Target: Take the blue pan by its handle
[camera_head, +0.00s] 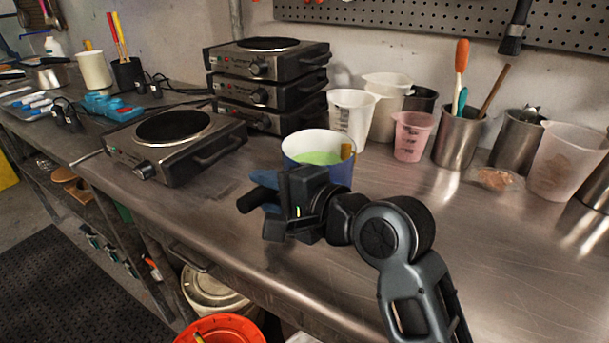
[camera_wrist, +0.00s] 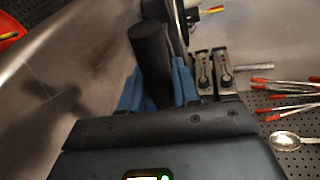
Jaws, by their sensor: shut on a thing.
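The blue pan (camera_head: 340,173) stands on the steel bench in the head view, just behind my gripper. Its inside is white and holds pale green liquid, with a yellowish piece at the right rim. My gripper (camera_head: 264,196) has blue fingers and is shut on the black handle (camera_head: 248,202). In the wrist view the dark round handle (camera_wrist: 150,58) stands between the blue fingers of my gripper (camera_wrist: 157,82). My wrist hides the lower front of the pan, so I cannot tell whether it touches the bench.
A single hot plate (camera_head: 173,150) is at the left, with stacked hot plates (camera_head: 268,85) behind. Cups and steel containers, including a pink beaker (camera_head: 412,138), line the back right. An orange bucket (camera_head: 222,330) is below the front edge. The right front bench is clear.

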